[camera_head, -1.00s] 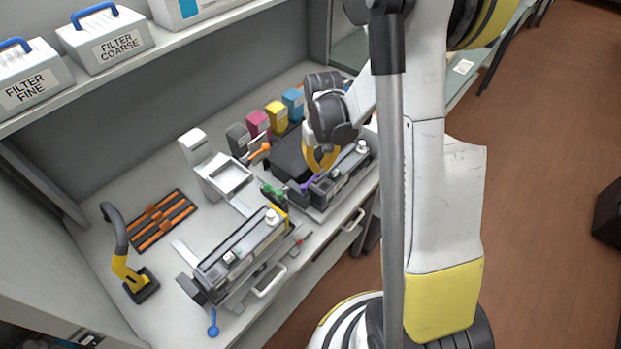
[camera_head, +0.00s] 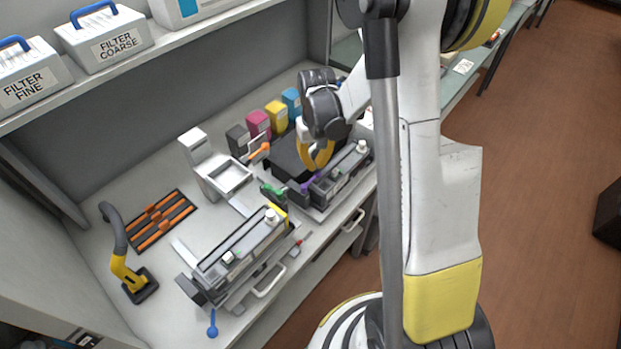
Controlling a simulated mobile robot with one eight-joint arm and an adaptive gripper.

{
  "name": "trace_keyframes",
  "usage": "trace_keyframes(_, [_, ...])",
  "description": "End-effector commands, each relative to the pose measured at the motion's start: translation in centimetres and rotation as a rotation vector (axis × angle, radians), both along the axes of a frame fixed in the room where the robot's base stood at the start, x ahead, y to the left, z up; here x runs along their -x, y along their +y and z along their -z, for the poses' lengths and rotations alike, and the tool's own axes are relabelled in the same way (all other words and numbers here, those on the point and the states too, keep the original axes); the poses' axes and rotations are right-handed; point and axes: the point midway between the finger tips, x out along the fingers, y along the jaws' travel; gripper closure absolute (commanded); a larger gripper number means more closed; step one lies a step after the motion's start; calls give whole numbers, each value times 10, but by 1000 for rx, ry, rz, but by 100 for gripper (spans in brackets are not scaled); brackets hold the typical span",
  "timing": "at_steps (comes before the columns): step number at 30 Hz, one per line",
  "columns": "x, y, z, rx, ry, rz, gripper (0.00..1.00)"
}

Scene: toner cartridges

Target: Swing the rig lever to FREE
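Two grey cartridge rigs stand on the bench: a near one (camera_head: 240,252) with a blue-ended lever (camera_head: 212,327) at its front left, and a far one (camera_head: 340,178) with a purple lever (camera_head: 311,183) at its left end. A green-handled part (camera_head: 273,194) sits between them. I cannot read a FREE mark, nor tell which lever is the rig lever. My gripper (camera_head: 318,158), with a yellow part showing, is above the far rig's back edge, close to the purple lever. Its fingertips are small and partly hidden, so contact and opening are unclear.
A white stand with an orange lever (camera_head: 259,151) is behind the rigs. Several coloured toner boxes (camera_head: 258,124) line the back wall. Filter boxes (camera_head: 105,38) occupy the shelf above.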

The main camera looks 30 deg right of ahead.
Motion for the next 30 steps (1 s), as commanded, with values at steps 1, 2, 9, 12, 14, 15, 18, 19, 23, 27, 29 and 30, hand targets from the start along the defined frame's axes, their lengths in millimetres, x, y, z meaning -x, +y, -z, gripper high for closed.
trace_keyframes(1, [-2,1,1,0,0,-1,100])
trace_keyframes(2, [-2,2,1,0,0,-1,100])
trace_keyframes(9, [-4,2,0,0,0,0,100])
trace_keyframes(12, [-4,2,0,0,0,0,100])
trace_keyframes(14, [-4,3,0,0,0,0,100])
trace_keyframes(15, [-5,3,0,0,0,0,100])
trace_keyframes(18, [-7,5,0,0,0,-1,100])
trace_keyframes(19, [-7,6,0,0,0,-1,100])
trace_keyframes(23, [-11,8,0,0,0,0,100])
trace_keyframes(27, [-12,10,0,0,0,0,100])
trace_keyframes(29, [-12,10,0,0,0,1,100])
trace_keyframes(30, [-12,10,0,0,0,0,100])
